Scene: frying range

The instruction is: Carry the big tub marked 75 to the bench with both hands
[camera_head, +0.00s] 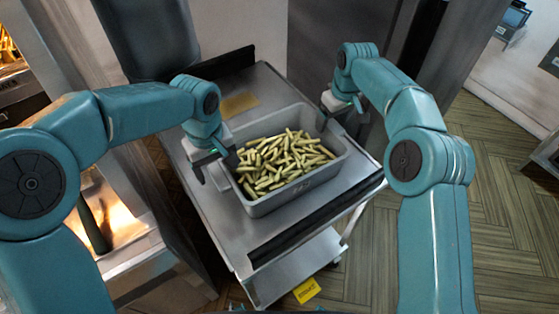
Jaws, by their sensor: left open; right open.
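A big grey tub (333,170) filled with fries (283,162) stands upright on a metal cart (215,225). A faint mark shows on its near wall, too small to read. My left gripper (215,168) is open at the tub's left end, with its fingers close to the rim; I cannot tell whether they touch it. My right gripper (343,103) is open near the tub's far right corner, a little above the rim. The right fingers are partly hidden by my own wrist. I cannot make out the bench.
The cart has black bars (312,226) along its near and far edges and a lower shelf (295,268). A yellow tag (306,290) is at the bottom. A lit metal fryer unit (125,225) stands at the left. Wooden floor (510,220) is open at the right.

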